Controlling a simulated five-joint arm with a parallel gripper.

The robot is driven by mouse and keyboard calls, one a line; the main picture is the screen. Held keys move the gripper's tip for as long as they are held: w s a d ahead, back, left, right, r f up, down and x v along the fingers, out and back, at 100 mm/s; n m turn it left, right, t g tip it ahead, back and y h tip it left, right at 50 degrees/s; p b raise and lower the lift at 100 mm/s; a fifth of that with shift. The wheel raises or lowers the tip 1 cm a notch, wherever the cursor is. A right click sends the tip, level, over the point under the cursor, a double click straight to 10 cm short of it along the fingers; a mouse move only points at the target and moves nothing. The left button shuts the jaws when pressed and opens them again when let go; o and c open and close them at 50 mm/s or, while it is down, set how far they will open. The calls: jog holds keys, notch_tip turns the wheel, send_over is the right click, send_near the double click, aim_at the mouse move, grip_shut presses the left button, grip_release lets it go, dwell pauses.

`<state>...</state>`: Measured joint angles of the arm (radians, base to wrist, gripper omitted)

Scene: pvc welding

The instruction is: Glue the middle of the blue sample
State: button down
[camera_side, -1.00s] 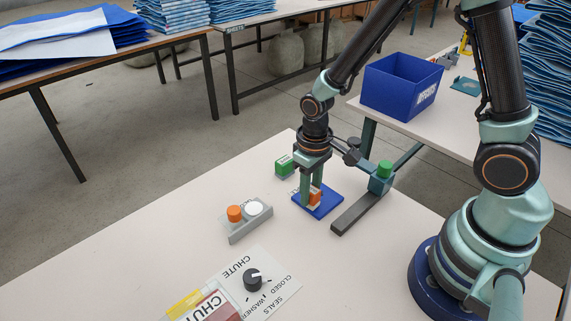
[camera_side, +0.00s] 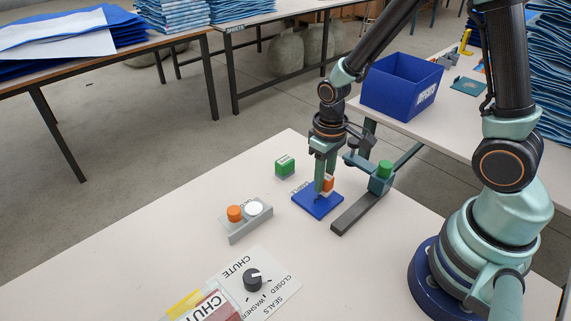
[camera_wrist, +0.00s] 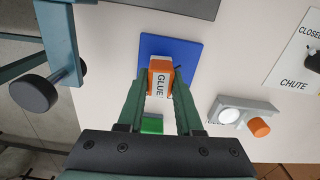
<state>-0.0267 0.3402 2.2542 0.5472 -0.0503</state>
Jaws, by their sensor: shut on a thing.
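The blue sample (camera_side: 314,208) is a flat square plate lying on the white table. It also shows in the wrist view (camera_wrist: 186,49). My gripper (camera_side: 325,181) is shut on a small orange and white glue bottle (camera_side: 329,183), labelled GLUE in the wrist view (camera_wrist: 160,82). The bottle is over the far part of the sample in the side view. I cannot tell whether its tip touches the plate. A small dark mark or tip shows beside the bottle; I cannot tell which. My fingers hide part of the plate and bottle.
A green block (camera_side: 285,167) stands left of the sample. A grey holder (camera_side: 246,225) with orange and white buttons is nearer. A dark bar fixture (camera_side: 357,214) with a green knob (camera_side: 385,168) stands close on the right. A chute dial panel (camera_side: 275,278) lies in front.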

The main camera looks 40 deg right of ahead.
jog(key=shift+a, duration=2)
jog(key=shift+w+a, duration=0.35)
jog(key=shift+w, duration=0.4)
jog(key=shift+s+d, duration=0.1)
jog(key=shift+d, duration=3.45)
jog(key=shift+a, duration=3.4)
jog(key=shift+a+r, duration=0.15)
jog(key=shift+r, duration=0.1)
jog(key=shift+f, duration=0.1)
notch_tip(320, 180, up, 6)
